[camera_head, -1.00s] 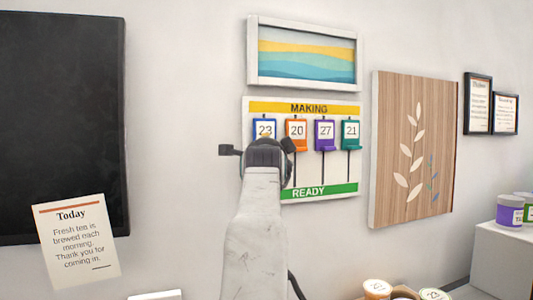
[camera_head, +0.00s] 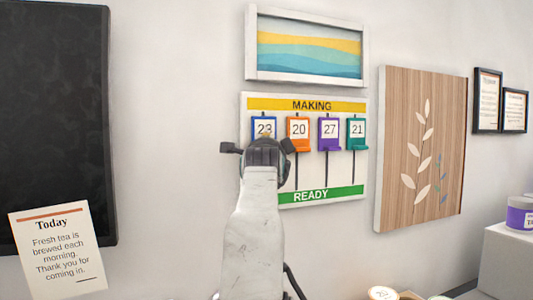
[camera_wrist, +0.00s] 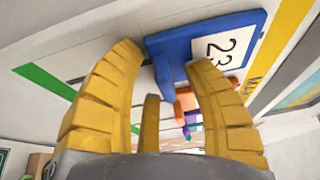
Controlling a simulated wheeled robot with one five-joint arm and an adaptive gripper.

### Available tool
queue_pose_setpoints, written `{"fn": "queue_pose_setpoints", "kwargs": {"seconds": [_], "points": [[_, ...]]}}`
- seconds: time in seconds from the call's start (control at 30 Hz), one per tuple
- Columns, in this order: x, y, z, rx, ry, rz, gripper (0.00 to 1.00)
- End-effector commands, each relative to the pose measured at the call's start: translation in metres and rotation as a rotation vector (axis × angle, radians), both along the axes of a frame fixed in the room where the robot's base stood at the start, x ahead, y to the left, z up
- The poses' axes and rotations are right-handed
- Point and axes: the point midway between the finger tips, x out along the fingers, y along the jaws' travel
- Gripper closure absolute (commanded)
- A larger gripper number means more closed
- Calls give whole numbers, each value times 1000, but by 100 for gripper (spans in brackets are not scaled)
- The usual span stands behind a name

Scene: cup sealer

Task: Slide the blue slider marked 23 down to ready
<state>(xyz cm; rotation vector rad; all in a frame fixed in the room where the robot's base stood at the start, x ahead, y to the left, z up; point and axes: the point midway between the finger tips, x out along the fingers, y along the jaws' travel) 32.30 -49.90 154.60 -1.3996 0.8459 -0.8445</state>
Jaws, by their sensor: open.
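The blue slider marked 23 (camera_head: 263,127) is at the top of its track on the wall board (camera_head: 338,172), beside the yellow MAKING band. My gripper (camera_head: 265,143) is in front of its lower part in the head view and hides it there. In the wrist view the blue slider (camera_wrist: 205,42) is close, and its blue tab (camera_wrist: 162,72) lies between the tips of my yellow fingers (camera_wrist: 165,65). The fingers are spread on both sides of the tab; I cannot tell whether they touch it. The green READY band (camera_head: 321,195) is at the board's bottom.
Orange slider 20 (camera_head: 299,130), purple slider 27 (camera_head: 328,131) and green slider 21 (camera_head: 356,131) sit to the right, all near the top. A framed picture (camera_head: 308,50) hangs just above the board. A wooden panel (camera_head: 424,145) hangs to the right.

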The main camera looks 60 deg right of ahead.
Motion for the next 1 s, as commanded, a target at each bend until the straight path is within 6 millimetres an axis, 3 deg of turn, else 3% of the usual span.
{"fn": "queue_pose_setpoints", "kwargs": {"seconds": [0.17, 0.7, 1.0], "points": [[0, 0, 0, -1, 0, 0, 52], [0, 0, 0, 0, 0, 0, 100], [0, 0, -1, 0, 0, 0, 100]]}}
